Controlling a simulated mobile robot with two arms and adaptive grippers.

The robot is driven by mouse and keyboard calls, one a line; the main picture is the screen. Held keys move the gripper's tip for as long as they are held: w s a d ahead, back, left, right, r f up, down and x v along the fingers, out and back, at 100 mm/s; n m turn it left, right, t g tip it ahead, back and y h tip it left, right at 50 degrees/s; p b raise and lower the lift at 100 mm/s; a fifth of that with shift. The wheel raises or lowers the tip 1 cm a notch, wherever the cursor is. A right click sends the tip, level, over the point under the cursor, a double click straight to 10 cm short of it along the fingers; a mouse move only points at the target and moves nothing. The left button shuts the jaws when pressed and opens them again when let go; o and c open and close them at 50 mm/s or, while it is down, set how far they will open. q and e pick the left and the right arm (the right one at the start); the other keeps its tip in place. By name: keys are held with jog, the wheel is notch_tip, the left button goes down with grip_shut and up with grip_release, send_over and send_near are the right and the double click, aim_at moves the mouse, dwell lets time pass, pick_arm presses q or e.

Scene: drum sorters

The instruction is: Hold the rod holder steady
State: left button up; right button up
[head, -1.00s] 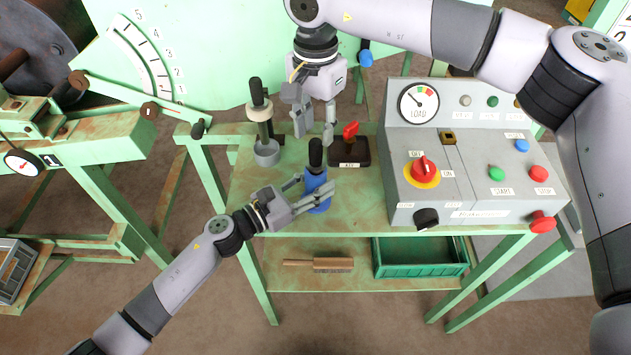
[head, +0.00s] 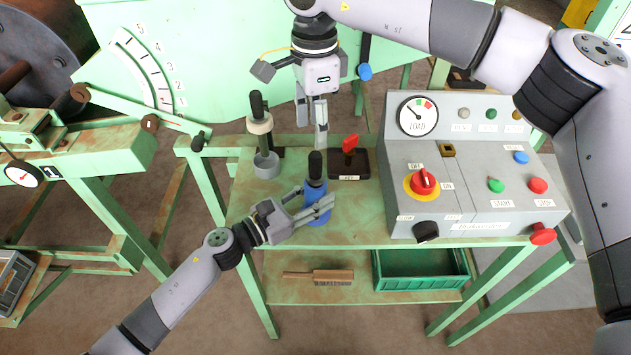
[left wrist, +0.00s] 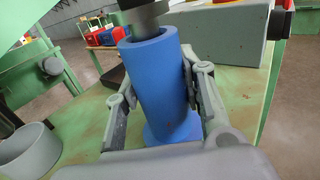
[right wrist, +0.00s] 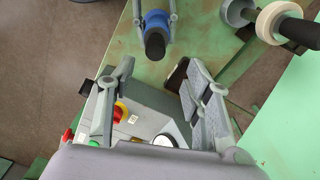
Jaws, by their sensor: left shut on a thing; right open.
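The blue rod holder (head: 318,204) stands upright on the green table, with a black-handled rod (head: 315,165) in it. My left gripper (head: 318,208) is shut around the holder's body, coming from the lower left. In the left wrist view the blue holder (left wrist: 158,85) is between the two fingers, and a grey part of the rod (left wrist: 146,16) shows at its open top. My right gripper (head: 311,125) is open and empty, above and behind the holder. In the right wrist view the black handle (right wrist: 155,45) shows beyond its spread fingers.
A grey cup (head: 266,166) and a stand with a cream-collared, black-handled rod (head: 259,124) are to the left. A red-lever switch box (head: 349,165) is close on the right, then the control panel (head: 460,190). A brush (head: 320,276) and green tray (head: 420,284) are on the lower shelf.

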aim_at(316, 154)
notch_tip(316, 154, up, 3)
jog(key=m, duration=0.6)
jog(key=shift+w+f, duration=0.15)
jog(key=shift+m, duration=0.3)
notch_tip(316, 154, down, 7)
jog(key=shift+r, duration=0.1)
jog(key=f, duration=0.3)
jog(key=s+f, duration=0.1)
jog(key=f, duration=0.1)
grip_shut()
jog(key=shift+w, duration=0.1)
dwell(0.3)
